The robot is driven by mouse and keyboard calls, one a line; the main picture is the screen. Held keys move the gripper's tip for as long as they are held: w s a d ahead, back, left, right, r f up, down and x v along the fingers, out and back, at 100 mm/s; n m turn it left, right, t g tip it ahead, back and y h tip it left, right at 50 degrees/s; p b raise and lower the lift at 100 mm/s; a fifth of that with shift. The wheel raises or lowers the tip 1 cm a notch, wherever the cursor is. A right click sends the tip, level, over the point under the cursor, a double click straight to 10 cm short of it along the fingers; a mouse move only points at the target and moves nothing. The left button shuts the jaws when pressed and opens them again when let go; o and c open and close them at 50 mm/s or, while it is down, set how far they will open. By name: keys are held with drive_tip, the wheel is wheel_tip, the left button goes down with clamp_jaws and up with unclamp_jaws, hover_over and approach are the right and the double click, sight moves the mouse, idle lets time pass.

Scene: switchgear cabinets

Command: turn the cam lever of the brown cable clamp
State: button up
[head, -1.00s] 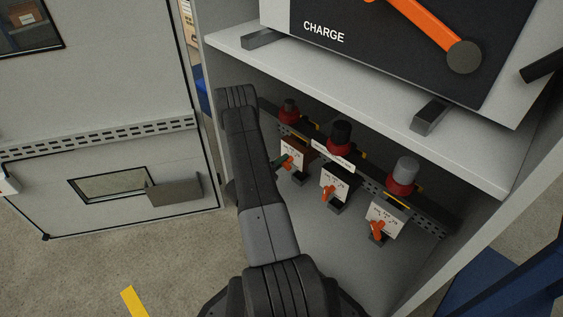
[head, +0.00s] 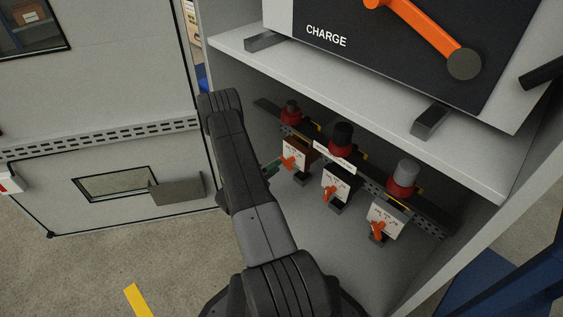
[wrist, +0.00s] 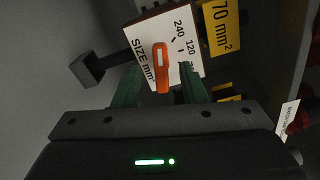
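The brown cable clamp (head: 297,147) is the leftmost of three clamps on the rail under the shelf. Its orange cam lever (head: 289,163) sits on a white size plate. In the wrist view the lever (wrist: 162,68) stands nearly upright in the picture against the plate (wrist: 147,36), marked 240, 120 and "SIZE mm²". My gripper (wrist: 158,88) has its green fingers apart, with the lever's lower end between or just beyond their tips. I see no contact. In the head view a green finger (head: 272,166) shows just left of the lever; my arm hides the rest.
A black clamp (head: 340,180) and a grey clamp (head: 385,216) with orange levers stand to the right. The shelf (head: 370,115) hangs above them. A yellow 70 mm² label (wrist: 222,27) is beside the plate. The cabinet floor in front is clear.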

sight(283, 160)
drive_tip(key=p+v, duration=0.1)
drive_tip(key=v, duration=0.8)
drive_tip(key=shift+p, duration=0.4)
drive_tip(key=shift+w+d, duration=0.1)
drive_tip(key=shift+d, duration=0.05)
drive_tip(key=b+x, duration=0.3)
drive_tip(key=x, duration=1)
drive_tip(key=shift+w+d+b, duration=0.2)
drive_tip(key=shift+b, duration=0.1)
drive_tip(key=shift+a, duration=0.1)
